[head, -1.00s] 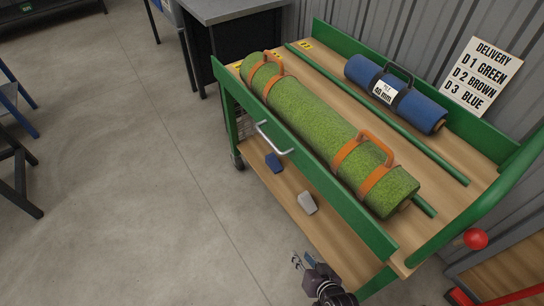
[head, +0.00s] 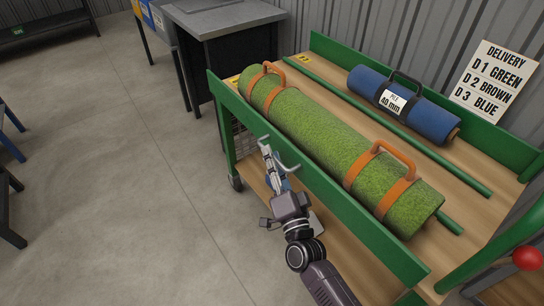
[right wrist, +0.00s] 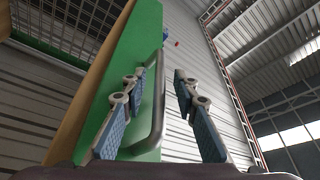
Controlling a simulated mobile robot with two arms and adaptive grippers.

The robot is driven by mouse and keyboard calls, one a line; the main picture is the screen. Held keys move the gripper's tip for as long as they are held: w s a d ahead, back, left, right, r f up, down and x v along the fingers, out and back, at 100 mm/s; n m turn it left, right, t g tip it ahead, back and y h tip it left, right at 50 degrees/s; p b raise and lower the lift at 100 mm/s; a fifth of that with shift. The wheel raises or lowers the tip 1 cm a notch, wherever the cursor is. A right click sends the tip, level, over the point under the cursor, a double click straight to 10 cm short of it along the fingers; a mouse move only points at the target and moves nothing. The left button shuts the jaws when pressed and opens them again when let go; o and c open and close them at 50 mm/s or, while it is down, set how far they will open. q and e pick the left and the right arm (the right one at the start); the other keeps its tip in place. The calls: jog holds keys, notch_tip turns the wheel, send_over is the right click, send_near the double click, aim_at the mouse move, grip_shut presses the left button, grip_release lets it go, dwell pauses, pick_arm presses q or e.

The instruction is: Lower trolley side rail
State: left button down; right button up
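The trolley's green side rail (head: 335,208) stands upright along the near side of its top deck. A silver bar handle (right wrist: 157,112) is fixed to the rail's outer face. My right gripper (head: 271,158) is at this handle, outside the rail, and partly covers it in the head view. In the right wrist view my right gripper (right wrist: 158,77) is open, with the handle between its two fingers and a gap on the right finger's side. The handle is not gripped. My left gripper is out of view.
A green turf roll (head: 320,135) with orange straps lies just behind the rail. A blue roll (head: 430,117) lies farther back beyond a green divider bar (head: 385,125). A red knob (head: 526,258) is at the right. A grey-topped bench (head: 225,18) stands behind.

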jog(key=shift+w+a+r, duration=0.1)
jog(key=shift+w, duration=0.3)
grip_shut()
